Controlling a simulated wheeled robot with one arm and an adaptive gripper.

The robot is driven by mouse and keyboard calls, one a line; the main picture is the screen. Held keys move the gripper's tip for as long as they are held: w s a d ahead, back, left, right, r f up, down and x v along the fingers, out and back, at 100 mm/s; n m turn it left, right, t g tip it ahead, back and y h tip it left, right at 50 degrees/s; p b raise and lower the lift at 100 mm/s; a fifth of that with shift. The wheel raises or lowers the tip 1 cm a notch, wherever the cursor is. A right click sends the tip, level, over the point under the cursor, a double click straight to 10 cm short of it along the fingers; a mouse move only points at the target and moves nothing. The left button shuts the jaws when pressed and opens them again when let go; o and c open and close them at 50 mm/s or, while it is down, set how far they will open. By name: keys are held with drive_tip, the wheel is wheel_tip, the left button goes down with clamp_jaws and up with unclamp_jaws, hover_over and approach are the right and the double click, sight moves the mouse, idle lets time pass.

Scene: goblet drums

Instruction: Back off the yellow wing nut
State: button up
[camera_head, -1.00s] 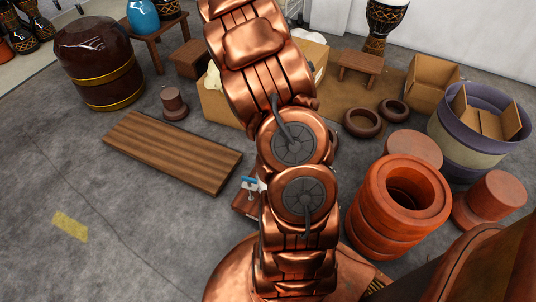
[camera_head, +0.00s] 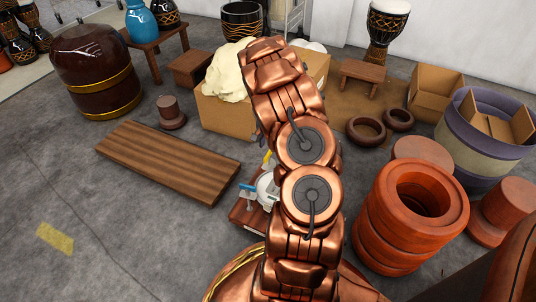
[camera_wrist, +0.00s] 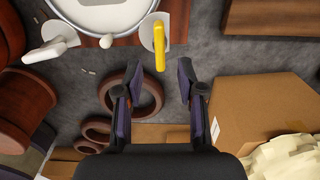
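The yellow wing nut (camera_wrist: 160,46) shows in the wrist view as an upright yellow bar beside a pale plate, at the right of a round white-topped item (camera_wrist: 98,12). In the head view the yellow wing nut (camera_head: 267,158) is a small yellow piece, partly covered by my arm. My gripper (camera_wrist: 158,86) is open and empty, its two dark fingers apart. The nut is just beyond the fingertips in the picture, lined up with the gap between them, with no contact visible.
A blue-topped piece (camera_head: 246,193) stands on a reddish-brown base near the white item. A white lever-like piece (camera_wrist: 46,49) is on its left in the wrist view. A cardboard box (camera_wrist: 262,108) and brown rings (camera_wrist: 150,91) lie beyond. A striped plank (camera_head: 168,160) lies left on open floor.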

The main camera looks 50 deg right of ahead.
sight(268, 153)
wheel_tip(268, 153, down, 5)
drive_tip(key=shift+a+f+b, duration=0.1)
drive_tip(key=shift+b, duration=0.7)
drive_tip(key=shift+c, duration=0.2)
clamp_jaws()
